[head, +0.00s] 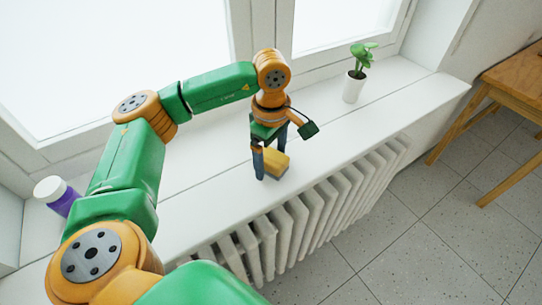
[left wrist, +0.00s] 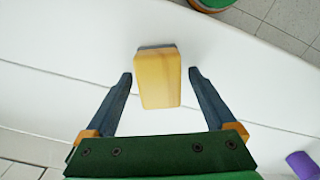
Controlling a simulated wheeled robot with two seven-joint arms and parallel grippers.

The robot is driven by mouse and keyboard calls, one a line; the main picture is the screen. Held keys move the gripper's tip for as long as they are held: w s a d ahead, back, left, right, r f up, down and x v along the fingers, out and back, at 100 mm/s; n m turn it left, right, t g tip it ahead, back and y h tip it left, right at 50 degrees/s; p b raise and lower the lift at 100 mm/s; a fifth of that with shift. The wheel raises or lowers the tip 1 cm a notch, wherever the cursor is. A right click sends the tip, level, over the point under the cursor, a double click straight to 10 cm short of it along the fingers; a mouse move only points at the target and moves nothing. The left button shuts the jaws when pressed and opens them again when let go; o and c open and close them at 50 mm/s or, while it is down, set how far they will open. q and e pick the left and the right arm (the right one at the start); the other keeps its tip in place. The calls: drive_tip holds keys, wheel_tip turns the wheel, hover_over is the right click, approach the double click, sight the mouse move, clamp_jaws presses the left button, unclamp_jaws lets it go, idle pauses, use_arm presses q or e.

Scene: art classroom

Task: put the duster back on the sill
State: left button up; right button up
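The duster (head: 274,165), a yellow block with a grey-blue underside, rests on the white window sill (head: 205,210) near its front edge. It also shows in the left wrist view (left wrist: 158,85). My left gripper (head: 268,170) is low over the sill at the duster, pointing down. In the left wrist view its two fingers (left wrist: 160,76) are spread wide, with the duster between them and a gap on each side. The duster's far end reaches past the fingertips. My right gripper is in neither view.
A potted plant (head: 354,84) stands on the sill to the right. A radiator (head: 300,225) is below the sill edge, and a wooden table (head: 515,85) is at the far right. The sill between duster and plant is clear.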

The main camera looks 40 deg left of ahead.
sight(272, 155)
use_arm(q)
drive_tip(key=shift+r, duration=0.4)
wheel_tip(272, 155, up, 6)
drive_tip(key=shift+f, duration=0.1)
wheel_tip(272, 155, up, 6)
drive_tip(key=shift+f+p, duration=0.1)
drive_tip(key=shift+p, duration=0.8)
